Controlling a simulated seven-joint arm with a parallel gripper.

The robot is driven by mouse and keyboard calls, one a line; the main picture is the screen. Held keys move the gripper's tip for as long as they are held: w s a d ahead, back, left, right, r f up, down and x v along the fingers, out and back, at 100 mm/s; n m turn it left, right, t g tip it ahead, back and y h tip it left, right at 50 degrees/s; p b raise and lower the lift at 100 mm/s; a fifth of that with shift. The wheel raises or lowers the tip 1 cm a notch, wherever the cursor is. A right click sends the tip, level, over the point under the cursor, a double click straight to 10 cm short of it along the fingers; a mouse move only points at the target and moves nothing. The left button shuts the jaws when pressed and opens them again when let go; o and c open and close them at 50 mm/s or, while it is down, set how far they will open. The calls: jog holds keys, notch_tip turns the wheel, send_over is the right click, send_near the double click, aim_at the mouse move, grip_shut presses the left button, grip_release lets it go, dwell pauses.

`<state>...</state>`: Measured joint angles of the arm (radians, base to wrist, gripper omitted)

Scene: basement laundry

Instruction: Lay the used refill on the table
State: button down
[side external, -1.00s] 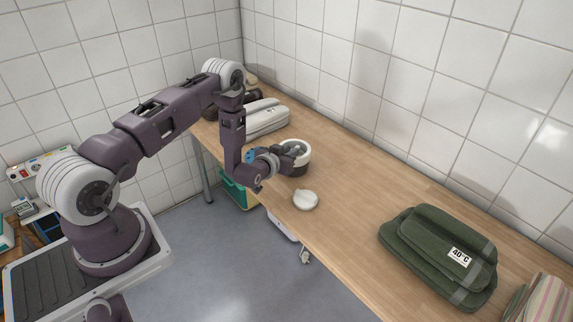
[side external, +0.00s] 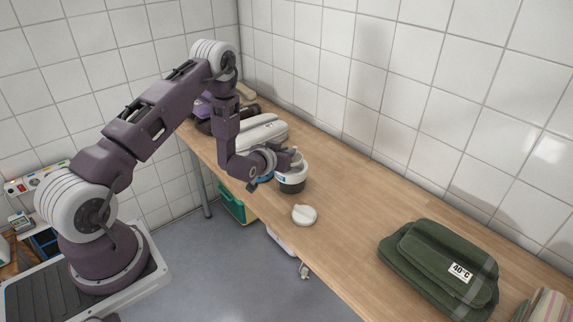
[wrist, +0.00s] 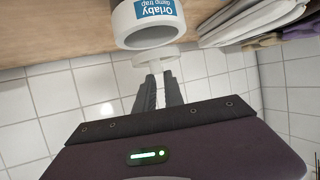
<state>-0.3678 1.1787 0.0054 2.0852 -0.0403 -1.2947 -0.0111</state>
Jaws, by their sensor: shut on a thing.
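The damp trap tub (side external: 291,180), white above and dark below, stands upright on the wooden table (side external: 345,235). In the wrist view its blue-labelled white body (wrist: 123,28) fills the top, open mouth towards my fingers. My gripper (side external: 287,158) is just above the tub's mouth, pointing sideways to the right. Its dark fingers (wrist: 160,84) are close together, shut on a pale, flattish piece that looks like the used refill (wrist: 152,59); it shows small at the fingertips in the side view (side external: 297,159). Whether it is fully clear of the tub, I cannot tell.
A round white lid (side external: 304,214) lies on the table in front of the tub. A folded green towel (side external: 435,265) lies at right. The table between lid and towel is bare. A tiled wall runs along the back.

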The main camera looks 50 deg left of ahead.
jog(key=shift+w+d+r, duration=0.1)
jog(key=shift+d+r, duration=0.6)
jog(key=shift+r, duration=0.15)
jog(key=s+d+f+m+t+h, duration=0.1)
jog(key=s+d+m+h, duration=0.15)
jog(key=d, duration=0.95)
jog(key=s+d+f+m+h, duration=0.2)
jog(key=d+h, duration=0.1)
jog(key=d, duration=0.8)
jog(key=f, duration=0.9)
jog(key=shift+w+d, duration=0.1)
jog(key=shift+d, duration=0.15)
jog(key=shift+f, duration=0.2)
jog(key=shift+f, duration=0.2)
jog(key=c, duration=1.4)
grip_release()
jog(key=shift+c, duration=0.2)
jog(key=shift+r, duration=0.1)
